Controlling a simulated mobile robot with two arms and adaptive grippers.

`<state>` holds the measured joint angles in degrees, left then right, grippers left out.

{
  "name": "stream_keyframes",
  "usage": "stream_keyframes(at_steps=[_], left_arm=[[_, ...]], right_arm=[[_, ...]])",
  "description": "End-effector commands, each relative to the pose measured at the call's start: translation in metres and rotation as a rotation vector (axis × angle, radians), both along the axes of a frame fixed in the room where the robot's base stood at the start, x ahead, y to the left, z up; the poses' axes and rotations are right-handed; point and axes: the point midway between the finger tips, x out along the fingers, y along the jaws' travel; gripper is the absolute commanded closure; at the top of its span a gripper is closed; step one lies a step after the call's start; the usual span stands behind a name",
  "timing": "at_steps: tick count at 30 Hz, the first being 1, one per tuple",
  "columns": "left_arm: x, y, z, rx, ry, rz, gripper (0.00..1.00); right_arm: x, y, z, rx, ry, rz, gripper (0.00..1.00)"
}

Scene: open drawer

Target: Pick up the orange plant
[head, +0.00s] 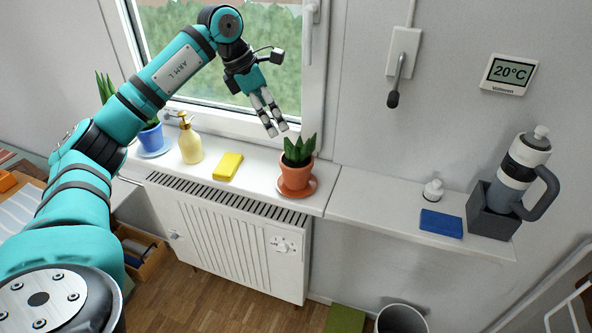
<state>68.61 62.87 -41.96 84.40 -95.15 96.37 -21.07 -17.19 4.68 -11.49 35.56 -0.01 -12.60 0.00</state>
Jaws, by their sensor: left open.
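The orange plant (296,176) is a green spiky plant in an orange pot on an orange saucer. It stands upright on the right part of the white window sill, above the radiator. My left gripper (276,130) is open and empty, pointing down. In the picture it is just above and a little left of the plant's leaves, with a gap between them. I cannot tell how far apart they are in depth. My right gripper is not in view.
A yellow sponge (228,166), a yellow pump bottle (189,140) and a blue-potted plant (151,138) stand left on the sill. On the right shelf (375,205) are a blue sponge (441,223), a small white bottle (433,190) and a grey box (488,214) holding a flask. The shelf's left part is clear.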

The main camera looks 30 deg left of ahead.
Motion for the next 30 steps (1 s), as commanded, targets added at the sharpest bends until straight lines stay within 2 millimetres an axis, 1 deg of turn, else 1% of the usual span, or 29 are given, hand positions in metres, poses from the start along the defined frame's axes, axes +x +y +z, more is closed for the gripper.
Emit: stream_keyframes(at_steps=[1,12,16,20,23,27,30], left_arm=[[0.002,-0.003,-0.009,0.001,0.008,-0.003,0.0],[0.026,-0.023,-0.08,-0.003,0.005,-0.005,0.0],[0.031,-0.027,-0.097,-0.004,0.004,-0.005,0.0],[0.034,-0.028,-0.104,-0.004,0.002,-0.004,0.0],[0.036,-0.031,-0.111,-0.005,0.004,-0.005,0.0],[0.041,-0.035,-0.13,-0.006,0.006,-0.004,0.0],[0.046,-0.038,-0.144,-0.005,0.003,-0.004,0.0]], right_arm=[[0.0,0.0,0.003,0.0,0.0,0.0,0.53],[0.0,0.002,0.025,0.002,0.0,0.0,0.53],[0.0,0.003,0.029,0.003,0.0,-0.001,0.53],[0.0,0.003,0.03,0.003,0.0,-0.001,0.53],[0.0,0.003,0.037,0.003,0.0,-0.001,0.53],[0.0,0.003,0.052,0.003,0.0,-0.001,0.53],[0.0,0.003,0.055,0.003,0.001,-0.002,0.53]])
